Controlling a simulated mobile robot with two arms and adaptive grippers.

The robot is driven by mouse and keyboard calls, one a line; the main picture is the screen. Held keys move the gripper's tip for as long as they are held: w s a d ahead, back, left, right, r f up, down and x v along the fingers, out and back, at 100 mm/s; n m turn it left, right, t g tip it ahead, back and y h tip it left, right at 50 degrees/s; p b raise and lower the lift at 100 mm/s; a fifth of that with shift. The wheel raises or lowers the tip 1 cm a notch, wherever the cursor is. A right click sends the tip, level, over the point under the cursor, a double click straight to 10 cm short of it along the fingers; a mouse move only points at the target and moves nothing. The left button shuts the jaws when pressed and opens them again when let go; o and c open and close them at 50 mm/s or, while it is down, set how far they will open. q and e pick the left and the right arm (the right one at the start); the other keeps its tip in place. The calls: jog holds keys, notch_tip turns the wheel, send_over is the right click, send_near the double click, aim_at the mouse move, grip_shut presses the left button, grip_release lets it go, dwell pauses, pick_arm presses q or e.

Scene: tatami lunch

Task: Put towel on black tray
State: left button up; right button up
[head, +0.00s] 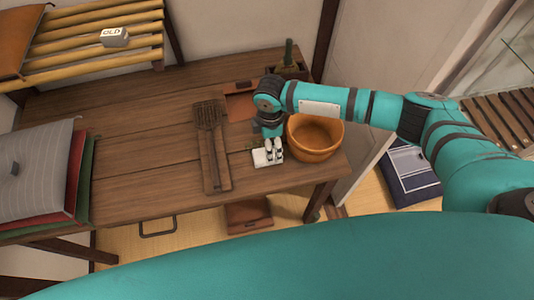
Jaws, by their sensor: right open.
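A small white folded thing, probably the towel (262,160), lies near the front edge of the wooden table, left of a round wooden bowl. My right gripper (272,151) points down right over it. Its jaws are open, and the fingertips overlap the white thing's far side. I cannot tell whether they touch it. No black tray can be clearly made out. My left gripper is not in view.
The orange-brown wooden bowl (314,152) stands close to my right gripper. A slatted wooden utensil (214,160) lies to the left. Folded cloths or cushions (35,180) are stacked at the far left. A potted plant (289,62) stands at the back. The table's left-centre is clear.

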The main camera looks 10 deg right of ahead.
jog(key=shift+w+f+p, duration=0.1)
jog(key=shift+f+p, duration=0.35)
jog(key=shift+f, duration=2.65)
jog(key=shift+c, duration=0.3)
jog(key=c, duration=1.1)
jog(key=shift+r, duration=0.15)
jog(key=shift+c, duration=0.2)
